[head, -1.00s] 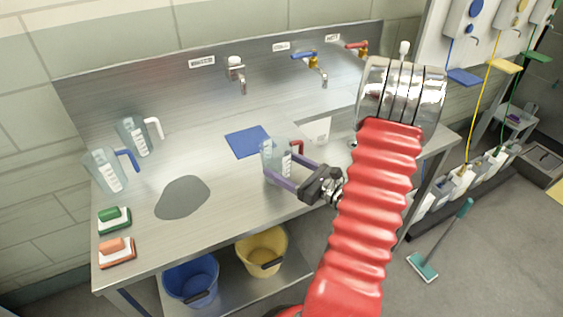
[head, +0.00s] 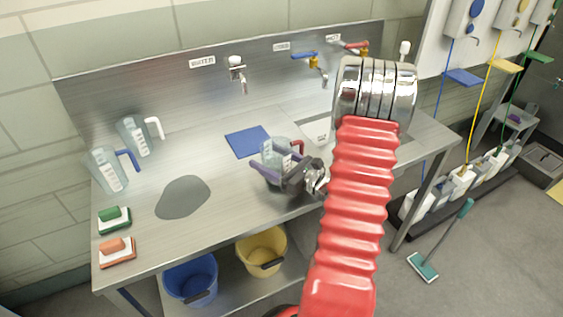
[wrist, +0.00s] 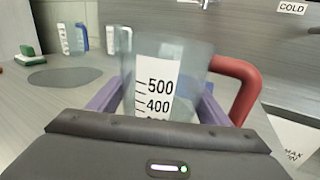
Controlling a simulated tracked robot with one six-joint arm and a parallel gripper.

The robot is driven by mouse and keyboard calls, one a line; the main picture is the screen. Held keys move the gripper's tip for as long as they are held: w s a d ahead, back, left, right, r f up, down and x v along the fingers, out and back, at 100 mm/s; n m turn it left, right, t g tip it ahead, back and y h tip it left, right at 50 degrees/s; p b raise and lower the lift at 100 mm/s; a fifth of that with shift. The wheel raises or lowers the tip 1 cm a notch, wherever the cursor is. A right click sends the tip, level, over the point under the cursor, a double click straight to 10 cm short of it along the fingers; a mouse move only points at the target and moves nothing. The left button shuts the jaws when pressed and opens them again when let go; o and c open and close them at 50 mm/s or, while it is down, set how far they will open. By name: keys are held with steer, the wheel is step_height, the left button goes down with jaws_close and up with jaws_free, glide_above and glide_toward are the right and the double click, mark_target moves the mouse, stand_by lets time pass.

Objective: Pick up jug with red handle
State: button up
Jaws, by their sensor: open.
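The jug with the red handle (head: 276,152) is clear, with a white measuring scale, and stands upright on the steel counter. In the wrist view the jug (wrist: 160,62) fills the middle, with its red handle to the right. My gripper (head: 268,161) is open, its purple fingers on either side of the jug's body. In the wrist view one finger is left of the jug and the other lies between the body and the handle. The lower part of the jug is hidden by my gripper, and I cannot tell whether the fingers touch it.
A blue-handled jug (head: 107,172) and a white-handled jug (head: 135,136) stand at the counter's left. Green (head: 114,219) and orange (head: 117,251) brushes lie at the front left. A blue cloth (head: 247,141) lies behind the red-handled jug. A sink (head: 318,130) is to the right.

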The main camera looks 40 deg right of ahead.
stand_by(0.5)
steer(key=c, duration=1)
steer(key=shift+r, duration=0.1)
step_height(320, 180, up, 10)
stand_by(0.4)
stand_by(0.5)
